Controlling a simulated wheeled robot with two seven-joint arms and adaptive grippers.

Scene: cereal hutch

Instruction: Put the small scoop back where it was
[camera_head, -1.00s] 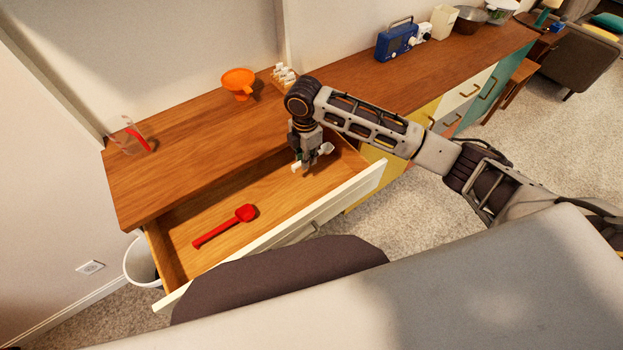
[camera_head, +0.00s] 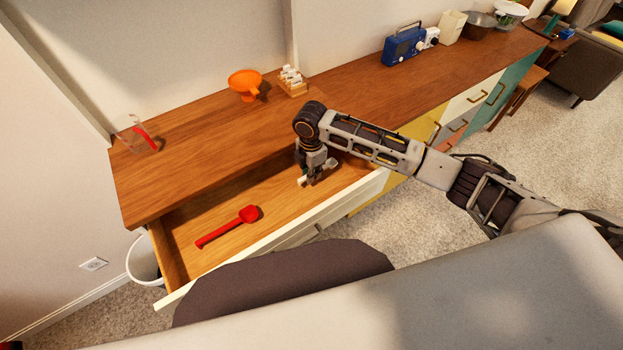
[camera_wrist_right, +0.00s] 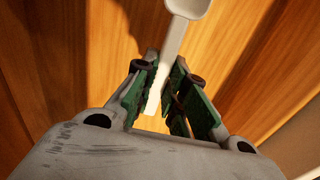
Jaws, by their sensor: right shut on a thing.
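The small white scoop (camera_wrist_right: 175,38) is between the fingers of my right gripper (camera_wrist_right: 163,85), which is shut on its handle; its bowl is at the top of the right wrist view. In the head view, my right gripper (camera_head: 315,182) is down inside the open drawer (camera_head: 275,208), toward its right end. Part of the white scoop (camera_head: 331,163) shows beside the fingers. It is low over the drawer floor; I cannot tell whether it touches. A larger red scoop (camera_head: 230,226) lies in the drawer's left part. My left gripper is not in view.
On the wooden counter (camera_head: 200,145) stand an orange funnel (camera_head: 245,82), a small rack with white pieces (camera_head: 291,82), a clear measuring cup (camera_head: 137,135) and a blue radio (camera_head: 403,45). The drawer's pale front (camera_head: 340,212) faces me. The drawer floor between the red scoop and my gripper is clear.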

